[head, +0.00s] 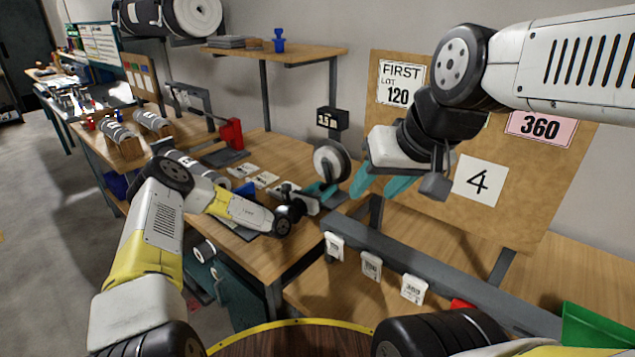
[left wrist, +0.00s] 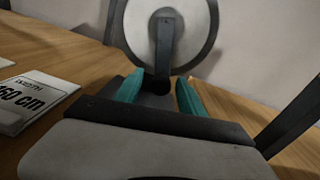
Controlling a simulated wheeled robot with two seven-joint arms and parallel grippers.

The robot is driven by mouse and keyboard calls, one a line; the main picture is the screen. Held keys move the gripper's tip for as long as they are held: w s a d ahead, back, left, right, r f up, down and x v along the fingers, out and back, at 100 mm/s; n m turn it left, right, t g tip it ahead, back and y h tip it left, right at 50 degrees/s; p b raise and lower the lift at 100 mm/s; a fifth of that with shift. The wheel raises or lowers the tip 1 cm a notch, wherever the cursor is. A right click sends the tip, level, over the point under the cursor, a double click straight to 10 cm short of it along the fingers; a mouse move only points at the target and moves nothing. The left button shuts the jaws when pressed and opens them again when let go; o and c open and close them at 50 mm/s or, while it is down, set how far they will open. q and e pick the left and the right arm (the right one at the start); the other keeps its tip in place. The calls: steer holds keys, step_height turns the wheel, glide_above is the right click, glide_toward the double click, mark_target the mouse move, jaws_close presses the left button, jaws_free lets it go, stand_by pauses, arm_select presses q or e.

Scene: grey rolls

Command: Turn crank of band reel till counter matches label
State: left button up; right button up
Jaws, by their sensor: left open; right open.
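The band reel (head: 332,162) is a pale disc at the back of the bench, with a dark counter box (head: 333,118) above it. The counter's digits are too small to read surely. In the left wrist view the reel (left wrist: 145,35) fills the top, and its dark crank (left wrist: 164,55) hangs down from the hub. My left gripper (head: 324,192) is open in front of the reel. Its teal fingers (left wrist: 160,92) stand either side of the crank's lower end; contact cannot be told. A label card (left wrist: 38,98) reading 160 cm lies at left. My right gripper (head: 378,184) is open and empty, right of the reel.
A board behind carries a FIRST LOT 120 sheet (head: 399,84), a pink 360 sheet (head: 540,127) and a 4 sheet (head: 480,181). Several tags hang on a grey rail (head: 430,265) in front. Pale cards (head: 262,180) lie on the bench left of the reel. A green bin (head: 598,328) stands at lower right.

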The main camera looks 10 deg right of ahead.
arm_select(q)
jaws_close()
stand_by(1.4)
